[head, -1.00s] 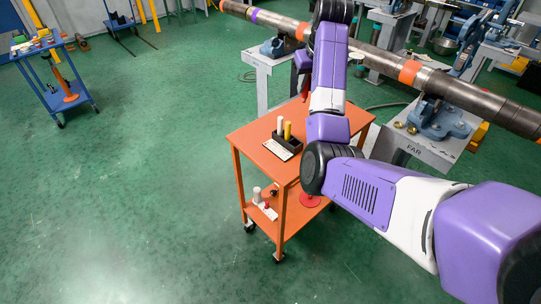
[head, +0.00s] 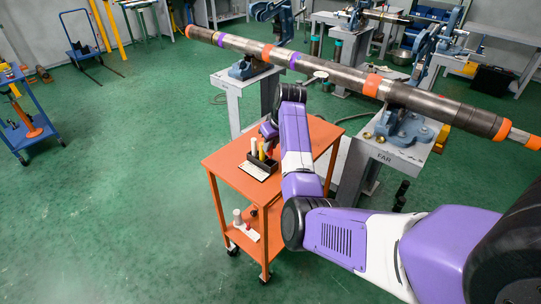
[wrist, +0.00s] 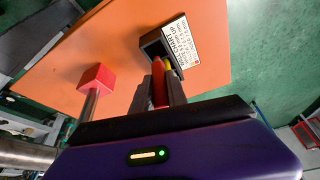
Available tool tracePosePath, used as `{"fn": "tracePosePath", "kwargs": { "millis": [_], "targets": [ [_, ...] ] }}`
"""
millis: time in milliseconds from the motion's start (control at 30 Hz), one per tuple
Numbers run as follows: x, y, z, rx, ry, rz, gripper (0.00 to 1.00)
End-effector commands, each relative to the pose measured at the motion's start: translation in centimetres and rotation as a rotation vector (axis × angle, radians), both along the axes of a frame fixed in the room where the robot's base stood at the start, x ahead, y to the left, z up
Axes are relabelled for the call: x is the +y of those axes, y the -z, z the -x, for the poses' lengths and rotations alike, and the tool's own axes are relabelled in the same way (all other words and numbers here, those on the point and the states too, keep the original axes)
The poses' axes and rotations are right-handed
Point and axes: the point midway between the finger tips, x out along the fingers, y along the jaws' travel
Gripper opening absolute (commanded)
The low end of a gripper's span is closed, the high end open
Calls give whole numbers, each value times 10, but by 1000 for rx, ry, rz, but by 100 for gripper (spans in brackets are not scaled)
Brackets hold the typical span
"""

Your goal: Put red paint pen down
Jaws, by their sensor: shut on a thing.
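My gripper (wrist: 160,88) is shut on the red paint pen (wrist: 158,82), which stands between its two fingers in the wrist view. The pen's far end is at the black holder (wrist: 153,44); I cannot tell whether it is inside a slot. In the head view the black holder (head: 258,171) sits on the orange cart's top (head: 230,158). A white pen (head: 253,147) and a yellow pen (head: 262,153) stand in it, with my gripper's end close behind them. A white printed card (wrist: 178,44) is beside the holder.
A red block-like head on a metal rod (wrist: 96,77) shows in the wrist view. A long steel pipe (head: 340,77) on vises runs behind the cart. The cart's lower shelf (head: 268,238) holds a white cylinder (head: 238,217).

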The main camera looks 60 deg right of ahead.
Motion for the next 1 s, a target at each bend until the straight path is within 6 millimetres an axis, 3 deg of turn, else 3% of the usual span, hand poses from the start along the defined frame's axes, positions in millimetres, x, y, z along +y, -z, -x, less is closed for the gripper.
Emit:
{"fn": "tracePosePath", "kwargs": {
  "millis": [433, 867, 900, 1000],
  "targets": [
    [0, 48, 0, 0, 0, -1, 0],
    [0, 55, 0, -1, 1, 0, 0],
    [0, 55, 0, -1, 1, 0, 21],
    [0, 54, 0, -1, 1, 0, 40]
  ]
}}
